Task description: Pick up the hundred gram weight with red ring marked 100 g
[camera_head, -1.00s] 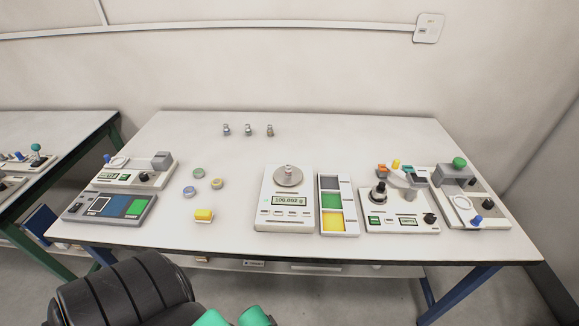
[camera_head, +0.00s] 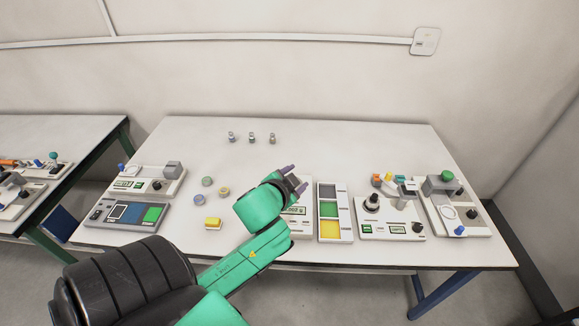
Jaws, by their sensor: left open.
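My left gripper (camera_head: 296,178) reaches in over the weighing scale (camera_head: 299,211), with its fingers apart and nothing seen between them. Its green wrist covers most of the scale. The scale's pan and the small metal weight that stood on it in the earlier view are hidden now. Several small metal weights stand upright in a row at the back of the table: a left one (camera_head: 231,137), a middle one (camera_head: 251,138) and a right one (camera_head: 272,138). Ring colours and markings are too small to read. My right gripper is not in view.
A tray with grey, green and yellow compartments (camera_head: 345,213) stands right of the scale. Devices with knobs (camera_head: 391,230) stand further right. The table's back middle (camera_head: 340,150) is mostly clear.

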